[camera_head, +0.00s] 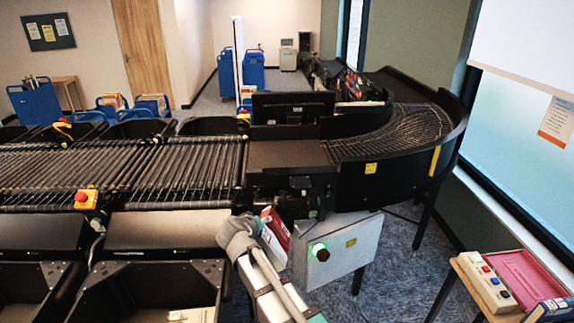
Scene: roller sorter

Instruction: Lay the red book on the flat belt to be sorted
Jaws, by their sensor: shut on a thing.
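The red book (274,236), red with pale page edges, is held tilted in front of the conveyor, just left of a grey metal box. My gripper (259,223) is at the book's left side and shut on it; the fingers are mostly hidden behind my grey wrist. The flat belt (286,154) is the smooth dark section between the straight rollers and the curved roller section. It lies above and beyond the book in the picture, and its visible surface is bare.
The grey box (338,251) with a green-lit button stands right of the book. A black motor housing (298,191) lies between book and belt. Straight rollers (120,170) run left, and a walled roller curve (400,135) bends right. Black bins (150,290) stand at front left.

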